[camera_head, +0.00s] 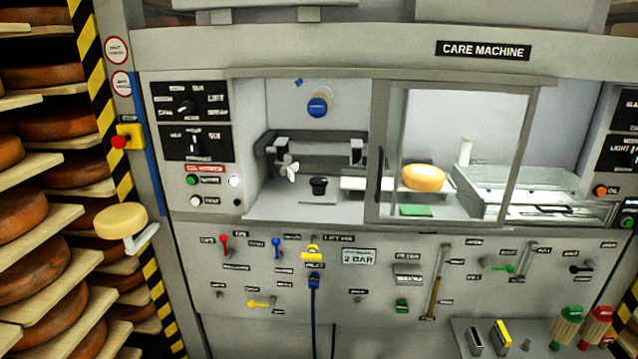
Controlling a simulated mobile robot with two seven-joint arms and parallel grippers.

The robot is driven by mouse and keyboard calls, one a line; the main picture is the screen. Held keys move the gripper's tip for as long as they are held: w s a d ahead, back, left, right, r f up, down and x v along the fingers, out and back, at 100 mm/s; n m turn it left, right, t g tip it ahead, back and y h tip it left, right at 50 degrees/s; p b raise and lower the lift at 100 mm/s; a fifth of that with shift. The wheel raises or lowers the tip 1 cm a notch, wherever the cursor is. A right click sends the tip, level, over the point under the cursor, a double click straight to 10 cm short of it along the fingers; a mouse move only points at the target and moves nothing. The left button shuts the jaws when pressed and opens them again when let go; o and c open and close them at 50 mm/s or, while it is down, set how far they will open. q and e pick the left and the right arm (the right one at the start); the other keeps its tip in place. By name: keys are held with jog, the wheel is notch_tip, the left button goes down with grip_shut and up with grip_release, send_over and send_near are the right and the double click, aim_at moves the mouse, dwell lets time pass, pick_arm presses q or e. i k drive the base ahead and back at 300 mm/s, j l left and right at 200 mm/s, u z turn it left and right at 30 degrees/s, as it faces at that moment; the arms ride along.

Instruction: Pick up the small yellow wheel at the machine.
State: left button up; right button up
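A small yellow-orange wheel (424,177) sits inside the care machine (300,50), behind a clear sliding door (455,115) with a dark handle. A paler yellow wheel (121,220) rests on a white bracket (142,238) at the machine's left edge, in front of the striped post. Neither of my grippers shows in the head view.
Shelves with several large orange-brown wheels (35,267) stand at the left. The machine's left bay is open and holds a dark clamp-like fixture (312,146) and a blue knob (317,107). Small levers cover the lower panel. Brushes or bottles (566,328) stand at lower right.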

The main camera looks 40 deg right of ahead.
aim_at(121, 221)
jog(key=i+j+z, duration=0.1)
jog(key=z, duration=0.35)
jog(key=i+j+z, duration=0.1)
jog(key=z, duration=0.3)
jog(key=i+j+z, duration=0.15)
jog(key=j, duration=0.15)
jog(key=i+j+z, duration=0.15)
jog(key=j+z, duration=0.1)
jog(key=j, duration=0.3)
jog(key=i+j, duration=0.1)
jog(key=j, duration=0.3)
jog(key=i+j, duration=0.15)
jog(key=j, duration=0.25)
jog(key=i+j+z, duration=0.1)
jog(key=j, duration=0.25)
jog(key=i+l+u, duration=0.1)
jog(key=i+l, duration=0.3)
jog(key=i, duration=0.15)
